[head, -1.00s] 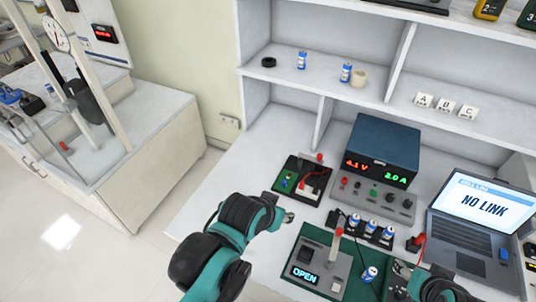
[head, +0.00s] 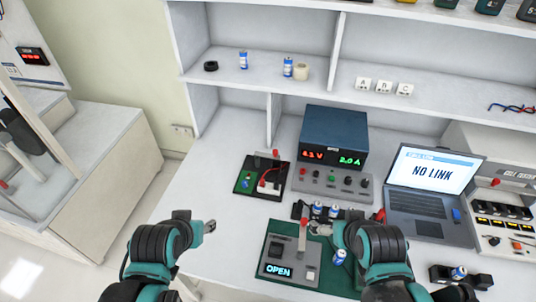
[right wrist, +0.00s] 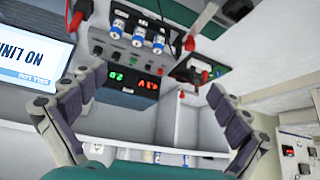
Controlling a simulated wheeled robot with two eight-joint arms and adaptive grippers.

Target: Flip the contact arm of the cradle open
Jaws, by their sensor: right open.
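The cradle (head: 270,253) is a grey block with a lit OPEN display on a green mat (head: 325,277). Its pale contact arm (head: 302,240) stands roughly upright with a red tip (head: 304,218). My right gripper (head: 319,229) is open just right of the contact arm's upper part; I cannot tell whether it touches. The right wrist view shows its fingers (right wrist: 160,125) spread apart with nothing held between them. My left gripper (head: 210,226) is off to the left, away from the cradle; its jaws are too small to judge. A blue-and-white cell (head: 340,257) lies right of the cradle.
A holder with upright cells (head: 318,208) stands behind the cradle. Behind it is a power supply (head: 334,143). A small board with a red-tipped lever (head: 262,180) is at back left, and a laptop (head: 430,180) is right. The table's left front is clear.

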